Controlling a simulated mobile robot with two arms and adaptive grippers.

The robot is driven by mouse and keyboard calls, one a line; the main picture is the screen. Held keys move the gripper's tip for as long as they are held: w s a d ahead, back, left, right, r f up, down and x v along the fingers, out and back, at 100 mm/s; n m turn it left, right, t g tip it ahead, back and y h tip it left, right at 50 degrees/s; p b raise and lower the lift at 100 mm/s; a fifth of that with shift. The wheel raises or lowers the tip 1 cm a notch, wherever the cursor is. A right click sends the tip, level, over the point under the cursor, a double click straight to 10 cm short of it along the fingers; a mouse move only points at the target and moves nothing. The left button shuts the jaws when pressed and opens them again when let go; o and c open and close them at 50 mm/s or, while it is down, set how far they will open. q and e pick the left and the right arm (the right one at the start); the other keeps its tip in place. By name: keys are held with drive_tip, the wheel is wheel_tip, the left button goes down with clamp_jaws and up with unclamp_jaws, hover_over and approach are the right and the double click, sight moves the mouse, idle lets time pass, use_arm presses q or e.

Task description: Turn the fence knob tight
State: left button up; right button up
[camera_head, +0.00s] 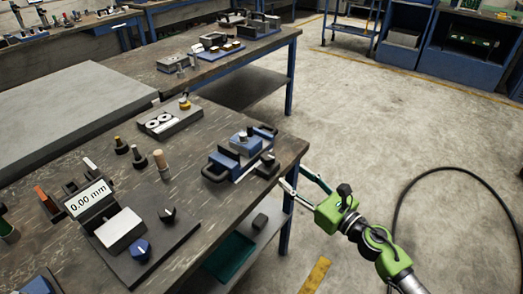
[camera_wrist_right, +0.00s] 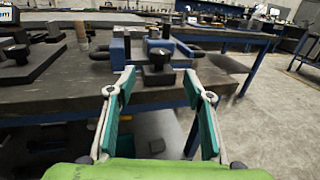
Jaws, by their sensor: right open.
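A blue fixture (camera_head: 224,160) with black loop handles sits at the bench's right edge. A black knob (camera_head: 268,158) stands on its near right side; no label shows which knob is the fence knob. In the right wrist view this black knob (camera_wrist_right: 157,66) is upright on a dark block, between the fingertips in the picture but beyond them. My right gripper (camera_head: 293,176) is green, open and empty, just off the bench edge, pointing at the fixture. Its two fingers also show spread in the right wrist view (camera_wrist_right: 158,84). My left gripper is not in view.
The bench (camera_head: 205,215) also carries a plate with a 0.00 mm display (camera_head: 88,199), a blue knob (camera_head: 141,249) and another black knob (camera_head: 167,214). Several small posts stand behind it. A lower shelf holds a green tray (camera_head: 229,257). Open floor lies right.

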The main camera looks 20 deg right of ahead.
sight(273, 160)
drive_tip(key=p+x, duration=0.1)
drive_tip(key=x, duration=1.2)
drive_tip(key=shift+r, duration=0.1)
drive_tip(key=c, duration=1.1)
